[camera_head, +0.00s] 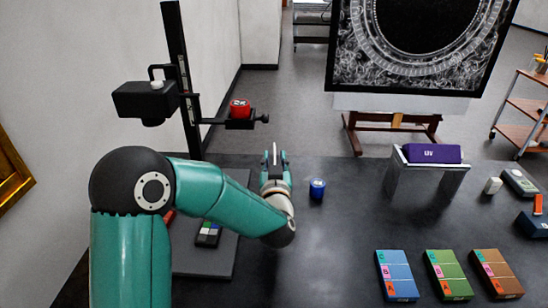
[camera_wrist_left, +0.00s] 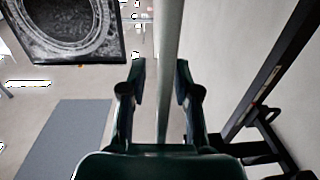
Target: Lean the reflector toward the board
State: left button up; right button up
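The board (camera_head: 420,75), a dark framed panel with a pale ring ornament, stands on a wooden easel beyond the table. It also shows at the upper left of the left wrist view (camera_wrist_left: 65,52). A thin pale upright strip (camera_head: 274,153), perhaps the reflector edge-on, stands at my left gripper (camera_head: 274,160). In the left wrist view the strip (camera_wrist_left: 168,40) runs between the fingers of my left gripper (camera_wrist_left: 160,75), which are apart, with a visible gap on the left side. Its lower end is hidden by the gripper. My right gripper is not in view.
A black stand (camera_head: 182,70) with a lamp head (camera_head: 147,100) and a red block (camera_head: 240,108) rises at left. A blue can (camera_head: 317,188) is just right of my gripper. A purple UV case (camera_head: 432,154) and colored boxes (camera_head: 397,275) are further right.

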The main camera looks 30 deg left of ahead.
pick_arm(q)
grip_shut()
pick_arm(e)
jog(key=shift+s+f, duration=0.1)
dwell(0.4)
